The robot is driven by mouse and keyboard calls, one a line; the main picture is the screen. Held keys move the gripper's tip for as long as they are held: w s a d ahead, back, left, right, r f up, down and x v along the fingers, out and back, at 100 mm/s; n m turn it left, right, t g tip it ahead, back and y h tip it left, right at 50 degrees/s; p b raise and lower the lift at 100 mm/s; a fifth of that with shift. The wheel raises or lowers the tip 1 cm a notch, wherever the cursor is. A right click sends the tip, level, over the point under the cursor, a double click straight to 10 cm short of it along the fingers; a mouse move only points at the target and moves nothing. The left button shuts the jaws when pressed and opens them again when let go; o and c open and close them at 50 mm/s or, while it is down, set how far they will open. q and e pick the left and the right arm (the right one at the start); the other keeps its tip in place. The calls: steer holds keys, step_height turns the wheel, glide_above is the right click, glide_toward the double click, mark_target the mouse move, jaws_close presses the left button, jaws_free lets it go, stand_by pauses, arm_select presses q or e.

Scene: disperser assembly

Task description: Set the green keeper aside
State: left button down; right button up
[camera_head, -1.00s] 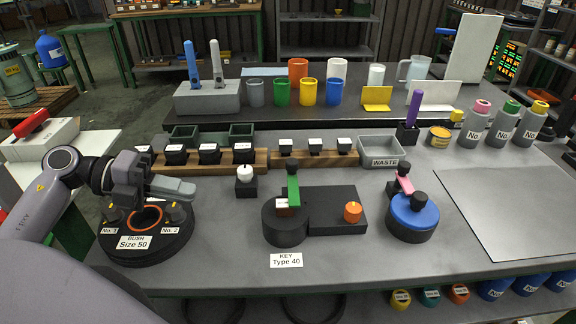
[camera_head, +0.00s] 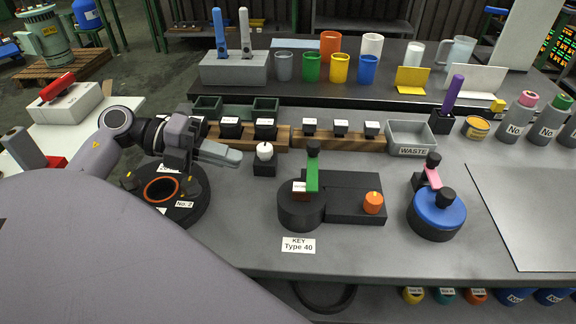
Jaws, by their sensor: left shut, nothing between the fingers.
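The green keeper (camera_head: 312,174) is a narrow green bar with a black knob on top. It sits on a round black fixture (camera_head: 302,210) behind the label "KEY Type 40" (camera_head: 298,245). My left gripper (camera_head: 238,157) is shut and empty, to the left of the keeper and apart from it, near a small black block with a white knob (camera_head: 264,158). My right gripper is not in view.
A black plate with an orange knob (camera_head: 373,203) adjoins the fixture on the right. A blue round fixture with a pink bar (camera_head: 437,212) stands further right. The "BUSH" ring fixture (camera_head: 165,205) lies below my left arm. A grey WASTE bin (camera_head: 412,140) is behind. The front grey tabletop is clear.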

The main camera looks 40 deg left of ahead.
arm_select(q)
steer(key=p, duration=0.2)
glide_toward(314, 176)
steer(key=x, duration=0.5)
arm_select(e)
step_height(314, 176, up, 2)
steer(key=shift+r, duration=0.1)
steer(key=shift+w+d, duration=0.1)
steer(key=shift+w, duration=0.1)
